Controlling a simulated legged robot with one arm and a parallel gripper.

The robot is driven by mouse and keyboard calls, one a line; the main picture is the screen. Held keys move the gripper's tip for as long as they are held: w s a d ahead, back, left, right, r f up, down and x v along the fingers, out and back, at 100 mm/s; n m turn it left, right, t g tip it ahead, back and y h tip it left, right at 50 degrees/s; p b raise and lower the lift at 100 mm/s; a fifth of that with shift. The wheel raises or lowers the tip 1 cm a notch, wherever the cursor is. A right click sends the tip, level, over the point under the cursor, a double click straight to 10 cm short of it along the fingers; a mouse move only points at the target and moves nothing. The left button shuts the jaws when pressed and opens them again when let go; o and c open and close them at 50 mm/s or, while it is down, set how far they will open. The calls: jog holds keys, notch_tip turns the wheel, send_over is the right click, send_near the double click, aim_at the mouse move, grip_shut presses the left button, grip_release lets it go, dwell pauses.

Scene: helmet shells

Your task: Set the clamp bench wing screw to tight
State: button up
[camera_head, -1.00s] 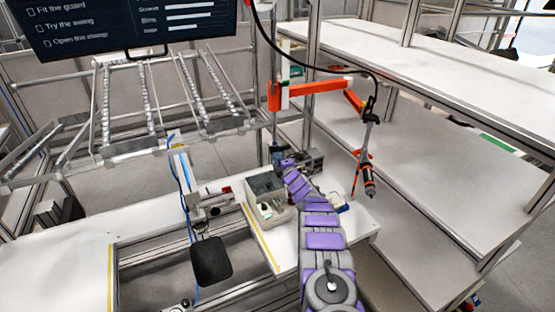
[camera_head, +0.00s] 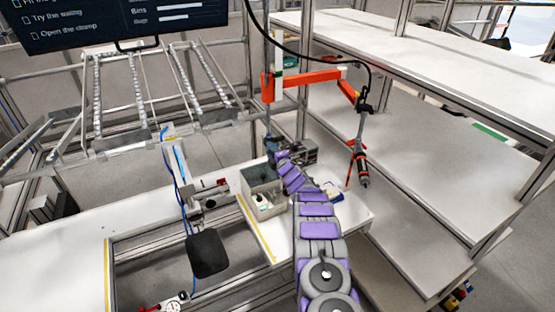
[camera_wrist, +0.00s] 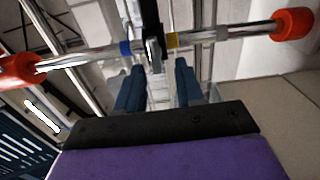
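In the wrist view a metal crossbar (camera_wrist: 95,54) with red end caps runs across the upper part, with a blue ring and a yellow ring either side of a dark centre hub. It looks like the wing screw; I cannot read its setting. My gripper (camera_wrist: 159,68) shows two dark blue fingers, apart, with nothing seen held between them. The fingertips point towards the bar's middle, just below it in the picture; contact cannot be told. In the head view my purple and grey arm reaches over the bench (camera_head: 345,208), and the crossbar cannot be made out.
A grey open box (camera_head: 262,180) stands just left of my arm. A dark device (camera_head: 302,151) sits behind the arm's end. A red-orange boom (camera_head: 305,85) carries a hanging tool (camera_head: 361,165) on the right. White shelving (camera_head: 450,150) fills the right side.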

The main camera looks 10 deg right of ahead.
jog(key=p+v, duration=0.2)
jog(key=v, duration=1.5)
dwell(0.5)
jog(key=s+a+r+m+g+h, duration=0.25)
jog(key=r+m+g, duration=0.2)
jog(key=r, duration=0.25)
jog(key=s+a+r+m+g+h, duration=0.15)
jog(key=s+r+m+g, duration=0.3)
jog(key=s, duration=0.65)
jog(key=s+r+m+g, duration=0.1)
jog(key=s+m+g, duration=0.2)
jog(key=s, duration=1.3)
jog(key=s+r+m+g+h+b, duration=0.1)
jog(key=s+m, duration=0.4)
jog(key=s, duration=1)
jog(key=s+r+m+g, duration=0.3)
jog(key=s+g, duration=0.3)
jog(key=s, duration=1)
jog(key=shift+s+r+m+h+b, duration=0.15)
jog(key=shift+s+m+h+b, duration=0.2)
jog(key=shift+m, duration=0.55)
